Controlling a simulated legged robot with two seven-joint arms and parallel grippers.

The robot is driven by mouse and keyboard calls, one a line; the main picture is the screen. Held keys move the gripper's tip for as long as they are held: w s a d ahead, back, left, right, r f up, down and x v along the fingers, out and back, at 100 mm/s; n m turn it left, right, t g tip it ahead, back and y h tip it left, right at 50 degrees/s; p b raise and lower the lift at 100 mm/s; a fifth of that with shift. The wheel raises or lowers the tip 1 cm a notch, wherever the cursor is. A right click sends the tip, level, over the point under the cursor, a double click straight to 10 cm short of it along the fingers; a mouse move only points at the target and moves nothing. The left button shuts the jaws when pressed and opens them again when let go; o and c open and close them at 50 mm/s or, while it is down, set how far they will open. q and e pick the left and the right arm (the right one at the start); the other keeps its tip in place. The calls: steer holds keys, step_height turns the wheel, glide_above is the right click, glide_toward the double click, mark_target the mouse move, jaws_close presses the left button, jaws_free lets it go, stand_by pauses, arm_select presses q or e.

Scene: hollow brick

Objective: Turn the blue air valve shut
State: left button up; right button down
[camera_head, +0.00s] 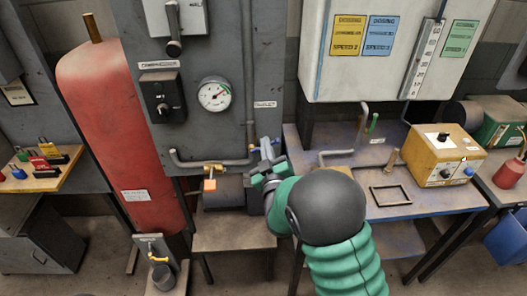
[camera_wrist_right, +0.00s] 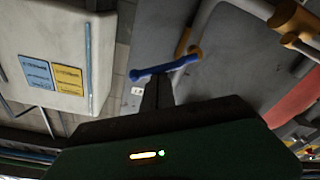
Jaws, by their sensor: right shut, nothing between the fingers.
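The blue valve lever (camera_wrist_right: 165,68) shows in the right wrist view as a short blue bar, with a yellow-brown fitting at its right end by a grey pipe. My right gripper (camera_wrist_right: 156,94) is shut and empty. Its dark fingertips are right at the lever's middle in that view; whether they touch it I cannot tell. In the head view my right gripper (camera_head: 266,156) is at the right end of the pipe under the grey cabinet, and I cannot make out the blue lever there. My left gripper is not in view.
A grey cabinet (camera_head: 215,130) with a gauge (camera_head: 214,94) stands behind the gripper, beside a red tank (camera_head: 115,130). An orange tag (camera_head: 209,185) hangs below the pipe (camera_head: 190,163). The bench at right holds a yellow box (camera_head: 442,154) and a dark frame (camera_head: 390,195).

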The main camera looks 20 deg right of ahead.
steer(key=shift+s+d+f+m+h+b, duration=0.2)
steer(key=shift+f+m+b, duration=0.3)
steer(key=shift+m+b, duration=0.55)
steer(key=shift+w+d+f+m+h+b, duration=0.15)
steer(key=shift+d+f+m+b, duration=0.3)
steer(key=shift+m+b, duration=0.65)
steer(key=shift+s+d+f+m+h+b, duration=0.2)
steer(key=shift+f+m+b, duration=0.35)
steer(key=shift+m+b, duration=0.5)
steer(key=shift+n, duration=0.3)
